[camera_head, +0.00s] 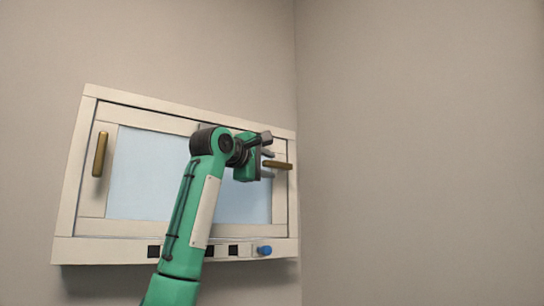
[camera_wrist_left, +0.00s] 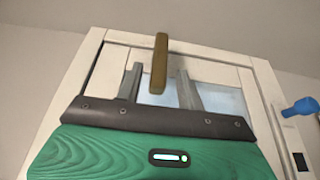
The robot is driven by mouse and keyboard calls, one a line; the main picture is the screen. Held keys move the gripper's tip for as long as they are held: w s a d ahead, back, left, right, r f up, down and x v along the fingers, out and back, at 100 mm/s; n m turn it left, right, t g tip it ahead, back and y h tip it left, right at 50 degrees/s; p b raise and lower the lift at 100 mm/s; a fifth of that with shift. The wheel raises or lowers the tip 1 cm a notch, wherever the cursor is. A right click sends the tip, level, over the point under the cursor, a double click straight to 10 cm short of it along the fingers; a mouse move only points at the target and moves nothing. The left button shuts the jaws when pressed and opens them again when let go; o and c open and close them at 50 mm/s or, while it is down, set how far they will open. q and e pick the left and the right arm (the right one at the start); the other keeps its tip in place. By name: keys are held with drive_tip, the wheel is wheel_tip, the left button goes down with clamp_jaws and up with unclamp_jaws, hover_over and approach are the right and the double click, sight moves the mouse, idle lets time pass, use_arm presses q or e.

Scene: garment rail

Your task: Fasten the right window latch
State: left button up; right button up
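The right window latch (camera_head: 279,165) is a brass handle on the right side of the white window frame. It lies about horizontal in the head view. My left gripper (camera_head: 267,164) is at this latch, with its fingers pointing right toward it. In the left wrist view the brass handle (camera_wrist_left: 159,55) stands between the two grey fingers of the open gripper (camera_wrist_left: 159,70), with a visible gap on each side. The base of the latch is partly hidden by the gripper. My right gripper is not in view.
A second brass latch (camera_head: 100,154) stands nearly upright on the window's left side. The sill (camera_head: 110,251) carries several black squares and a blue knob (camera_head: 264,250), which also shows in the wrist view (camera_wrist_left: 300,107). Bare wall lies to the right.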

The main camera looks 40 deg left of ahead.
use_arm(q)
drive_tip(key=shift+w+d+r, duration=0.15)
drive_tip(key=shift+w+r, duration=0.1)
drive_tip(key=shift+w, duration=0.2)
drive_tip(key=shift+w+d+p, duration=0.15)
drive_tip(key=shift+w+p, duration=0.05)
drive_tip(key=shift+p, duration=0.2)
drive_tip(key=shift+w, duration=0.2)
drive_tip(key=shift+w+f, duration=0.2)
drive_tip(key=shift+w, duration=0.05)
drive_tip(key=shift+s, duration=0.1)
clamp_jaws()
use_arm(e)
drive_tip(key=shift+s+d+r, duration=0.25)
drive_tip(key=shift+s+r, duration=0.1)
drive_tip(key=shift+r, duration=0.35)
